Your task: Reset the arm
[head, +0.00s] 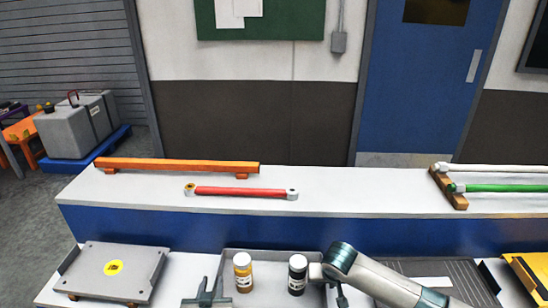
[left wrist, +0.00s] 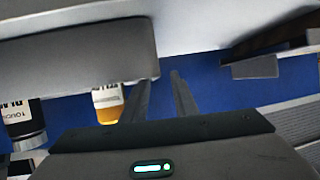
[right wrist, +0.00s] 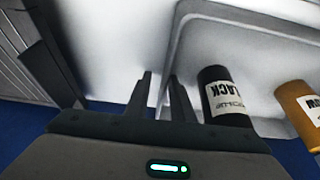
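My left gripper (head: 206,292) is at the bottom of the head view, left of the yellow-orange bottle (head: 243,272). In the left wrist view its two fingers (left wrist: 162,85) stand apart with nothing between them. My right gripper (head: 341,298) is mostly hidden under my right arm, just right of the black bottle (head: 297,275). In the right wrist view its fingers (right wrist: 160,88) are apart and empty, beside the black bottle (right wrist: 223,98). Both bottles have white caps and stand upright at the grey tray (head: 270,253).
A grey plate (head: 90,268) with a yellow sticker lies at the left. On the raised shelf (head: 350,195) lie a red bar (head: 240,191) with ringed ends, an orange beam (head: 190,164) and a green rod (head: 505,188) on a wooden rest. The shelf's middle is clear.

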